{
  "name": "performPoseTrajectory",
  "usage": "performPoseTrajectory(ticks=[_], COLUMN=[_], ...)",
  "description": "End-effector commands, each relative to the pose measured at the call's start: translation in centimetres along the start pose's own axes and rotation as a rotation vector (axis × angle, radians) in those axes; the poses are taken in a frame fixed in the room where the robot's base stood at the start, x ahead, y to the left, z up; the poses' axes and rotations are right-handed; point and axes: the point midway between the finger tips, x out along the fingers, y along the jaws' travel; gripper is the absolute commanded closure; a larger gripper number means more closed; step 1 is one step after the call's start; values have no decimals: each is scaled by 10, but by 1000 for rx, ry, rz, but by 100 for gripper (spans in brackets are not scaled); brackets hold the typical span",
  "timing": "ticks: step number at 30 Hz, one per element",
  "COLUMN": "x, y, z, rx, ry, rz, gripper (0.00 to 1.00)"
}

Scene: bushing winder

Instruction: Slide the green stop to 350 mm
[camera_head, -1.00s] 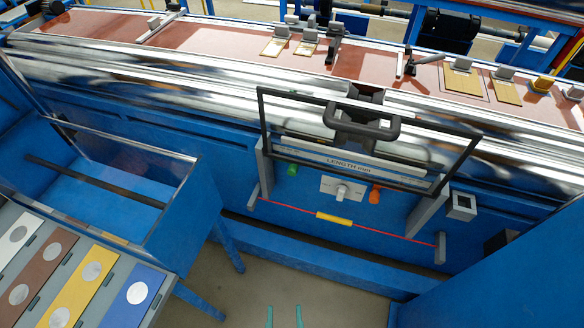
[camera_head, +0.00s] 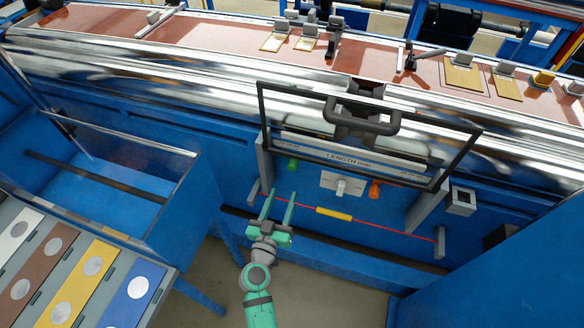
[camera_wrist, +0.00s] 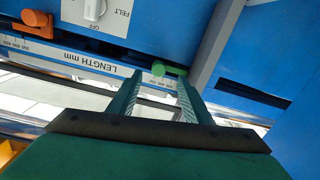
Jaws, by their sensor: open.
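The green stop (camera_head: 293,164) sits near the left end of the white scale labelled "LENGTH mm" (camera_head: 345,167). In the wrist view the green stop (camera_wrist: 160,69) is just beyond my fingertips, roughly between them, and the scale (camera_wrist: 75,57) runs off to the left. An orange stop (camera_head: 375,188) is toward the scale's right part; it also shows in the wrist view (camera_wrist: 37,18). My gripper (camera_head: 279,192) is open and empty, below and a little left of the green stop, apart from it in the head view.
A white plate with a knob (camera_head: 341,187) is between the stops. A black frame with a handle (camera_head: 375,127) stands above them. A red cord with a yellow sleeve (camera_head: 334,214) crosses below. A grey upright (camera_head: 265,172) stands left of the green stop.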

Motion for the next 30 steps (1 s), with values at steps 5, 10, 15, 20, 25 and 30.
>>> performPoseTrajectory(ticks=[5, 10, 15, 20, 25, 30], x=[15, 34, 64, 91, 110, 118], y=[-1, 0, 0, 2, 1, 1], z=[-11, -12, -14, -14, -14, -14], rx=[1, 2, 2, 1, 1, 1], ry=[27, 28, 29, 27, 27, 26], rz=[22, 24, 23, 23, 21, 21], gripper=[55, 55, 55, 55, 55, 55])
